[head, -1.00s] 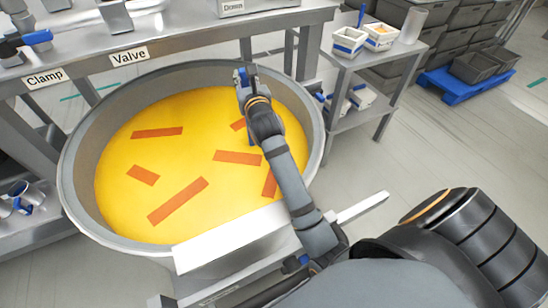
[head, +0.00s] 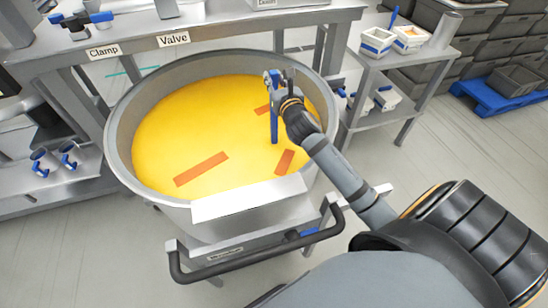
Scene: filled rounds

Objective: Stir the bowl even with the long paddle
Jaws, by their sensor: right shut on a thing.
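The large round metal bowl (head: 121,150) holds a smooth yellow filling (head: 190,120). A long orange-red streak (head: 201,169) lies on the near left of the filling, a shorter one (head: 285,161) at the near right, and another (head: 262,109) shows partly beside the paddle. My right gripper (head: 277,84) is over the right part of the bowl, shut on the blue paddle (head: 274,127). The paddle stands upright, and its lower end meets the yellow surface; anything below is hidden. My left gripper is out of view.
A metal bench with Clamp (head: 104,51) and Valve (head: 174,40) labels stands behind the bowl. A side table (head: 398,62) with white boxes (head: 377,41) is at the right. A dark handle bar (head: 255,262) runs in front.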

